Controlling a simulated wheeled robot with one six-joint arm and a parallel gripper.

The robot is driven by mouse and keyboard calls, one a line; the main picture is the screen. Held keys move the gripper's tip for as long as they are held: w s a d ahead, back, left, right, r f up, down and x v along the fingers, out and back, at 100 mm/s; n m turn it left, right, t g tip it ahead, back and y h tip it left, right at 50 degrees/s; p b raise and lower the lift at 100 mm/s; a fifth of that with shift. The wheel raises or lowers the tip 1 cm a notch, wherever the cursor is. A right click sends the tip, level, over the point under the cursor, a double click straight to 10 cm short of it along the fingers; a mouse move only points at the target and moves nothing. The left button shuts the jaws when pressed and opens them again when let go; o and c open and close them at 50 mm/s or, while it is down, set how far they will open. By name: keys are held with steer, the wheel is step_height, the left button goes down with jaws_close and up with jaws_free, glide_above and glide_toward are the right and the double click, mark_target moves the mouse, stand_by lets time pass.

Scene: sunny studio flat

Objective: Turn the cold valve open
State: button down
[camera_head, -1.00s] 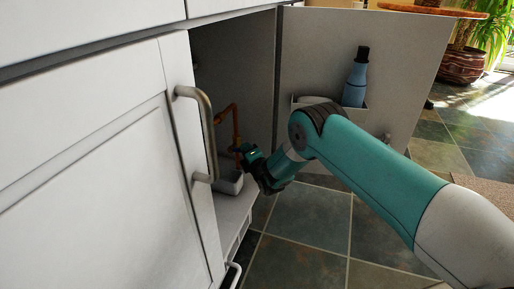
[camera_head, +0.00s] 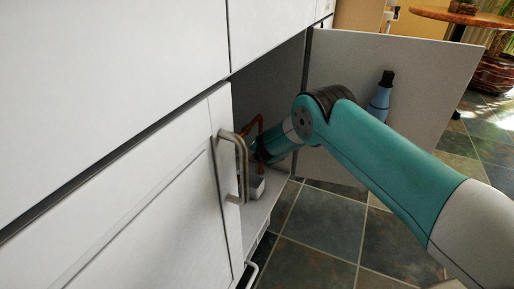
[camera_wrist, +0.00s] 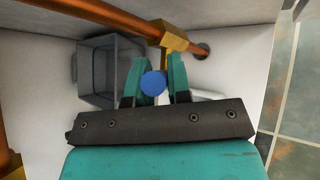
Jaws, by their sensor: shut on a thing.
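The cold valve's blue round handle (camera_wrist: 154,83) sits between my gripper's two teal fingers in the wrist view. My gripper (camera_wrist: 154,82) is shut on it. The brass valve body (camera_wrist: 168,37) is just beyond the fingers, on a copper pipe (camera_wrist: 110,16). In the head view my gripper (camera_head: 258,153) reaches into the open cabinet beside the copper pipe (camera_head: 259,119). The blue handle is hidden there by the arm and the cabinet door handle.
A grey open bin (camera_wrist: 110,72) stands left of the fingers on the cabinet floor. The open door (camera_head: 345,75) with a blue bottle (camera_head: 379,101) is close to my arm. A closed door with a metal handle (camera_head: 243,165) flanks the opening at left. Tiled floor (camera_head: 320,225) is clear.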

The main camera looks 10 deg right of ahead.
steer(key=shift+w+a+r+n+g+h, duration=0.1)
steer(key=shift+w+a+n+g+h, duration=0.1)
steer(key=shift+a+n+g+h, duration=0.15)
stand_by(0.5)
steer(key=c, duration=1.1)
jaws_free()
steer(key=shift+r, duration=0.1)
steer(key=shift+s+r+p, duration=0.1)
steer(key=shift+r+p, duration=0.1)
steer(key=shift+p, duration=0.2)
steer(key=shift+p+v, duration=4)
steer(key=shift+v, duration=4.45)
steer(key=shift+a, duration=0.2)
